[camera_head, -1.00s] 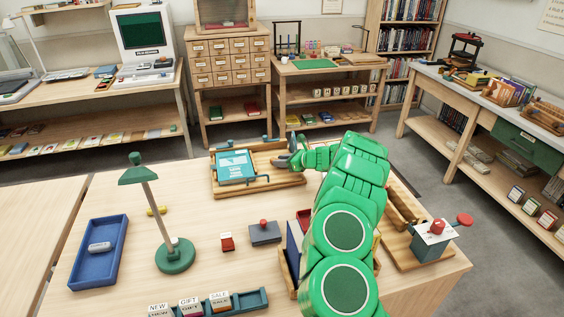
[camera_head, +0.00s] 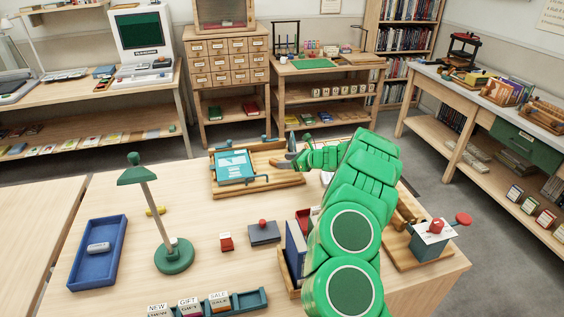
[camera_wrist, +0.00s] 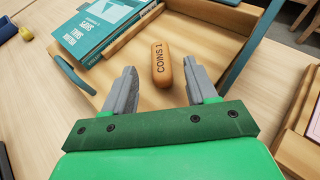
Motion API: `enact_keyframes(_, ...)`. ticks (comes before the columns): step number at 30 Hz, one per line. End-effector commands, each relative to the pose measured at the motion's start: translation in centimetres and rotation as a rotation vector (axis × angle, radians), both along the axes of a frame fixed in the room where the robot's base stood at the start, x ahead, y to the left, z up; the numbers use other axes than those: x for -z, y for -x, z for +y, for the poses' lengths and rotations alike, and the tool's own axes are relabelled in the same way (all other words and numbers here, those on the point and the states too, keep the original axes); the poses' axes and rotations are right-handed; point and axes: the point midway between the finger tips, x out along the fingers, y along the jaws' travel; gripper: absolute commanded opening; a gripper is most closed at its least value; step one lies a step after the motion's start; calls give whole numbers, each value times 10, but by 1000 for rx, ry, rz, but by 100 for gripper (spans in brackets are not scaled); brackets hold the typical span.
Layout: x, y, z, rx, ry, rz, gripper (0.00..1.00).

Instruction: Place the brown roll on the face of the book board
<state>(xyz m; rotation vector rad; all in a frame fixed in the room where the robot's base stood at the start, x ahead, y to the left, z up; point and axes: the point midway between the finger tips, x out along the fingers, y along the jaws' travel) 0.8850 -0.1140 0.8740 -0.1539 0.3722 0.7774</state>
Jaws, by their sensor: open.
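The brown roll (camera_wrist: 161,64), marked "COINS 1", lies on the wooden book board, on the near side of a raised wooden strip (camera_wrist: 133,30). The book board (camera_head: 289,181) stands on the table's far side; its bare wood also shows in the wrist view (camera_wrist: 205,45). A teal book (camera_head: 235,167) lies on the board beyond the strip. My gripper (camera_wrist: 160,80) is open over the board, with its grey fingers on either side of the roll's near end. They look apart from the roll. In the head view my gripper (camera_head: 285,163) hides the roll.
Teal bars (camera_wrist: 250,45) stand along the board's sides. The table's front left is partly clear.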

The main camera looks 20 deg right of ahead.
Motion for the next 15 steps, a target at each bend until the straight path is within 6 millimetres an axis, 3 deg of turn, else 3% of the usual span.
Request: enact_keyframes(15,-30,50,-52,2,-1,-1,57)
